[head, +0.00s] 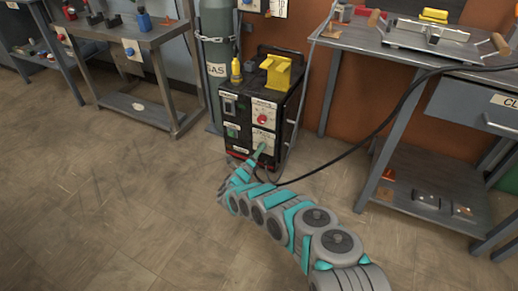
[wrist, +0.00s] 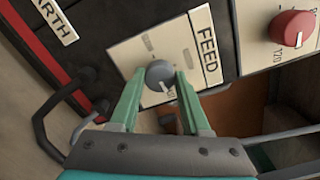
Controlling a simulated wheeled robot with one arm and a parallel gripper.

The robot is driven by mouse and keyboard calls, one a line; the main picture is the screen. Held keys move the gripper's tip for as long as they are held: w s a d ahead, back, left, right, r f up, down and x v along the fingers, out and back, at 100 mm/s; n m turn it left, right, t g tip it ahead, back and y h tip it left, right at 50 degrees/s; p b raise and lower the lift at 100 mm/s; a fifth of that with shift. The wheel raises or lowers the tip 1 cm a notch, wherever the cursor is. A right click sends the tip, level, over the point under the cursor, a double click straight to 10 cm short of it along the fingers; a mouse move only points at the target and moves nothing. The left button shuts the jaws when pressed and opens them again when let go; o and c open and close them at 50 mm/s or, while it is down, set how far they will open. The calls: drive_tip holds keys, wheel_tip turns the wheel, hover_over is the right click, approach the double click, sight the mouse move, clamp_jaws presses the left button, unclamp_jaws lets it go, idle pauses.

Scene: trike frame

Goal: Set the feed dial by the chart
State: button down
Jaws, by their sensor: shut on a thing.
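In the head view my gripper (head: 260,150) reaches the lower front of the black welding machine (head: 288,88), and the dial is hard to make out there. I cannot read a chart in either view.
A red knob (wrist: 292,27) sits on a neighbouring plate and also shows in the head view (head: 262,119). A black handle (wrist: 55,115) juts out near my gripper. A black cable (head: 370,135) runs right to a workbench (head: 400,45). A gas cylinder (head: 216,50) stands behind left. Open floor lies left.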

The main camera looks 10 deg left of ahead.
drive_tip(key=shift+m, duration=0.5)
drive_tip(key=shift+c, duration=1.9)
unclamp_jaws()
drive_tip(key=v, duration=0.7)
drive_tip(key=shift+s+p, duration=0.35)
drive_tip(key=shift+p, duration=0.05)
drive_tip(key=shift+s+a, duration=0.1)
drive_tip(key=shift+a, duration=0.05)
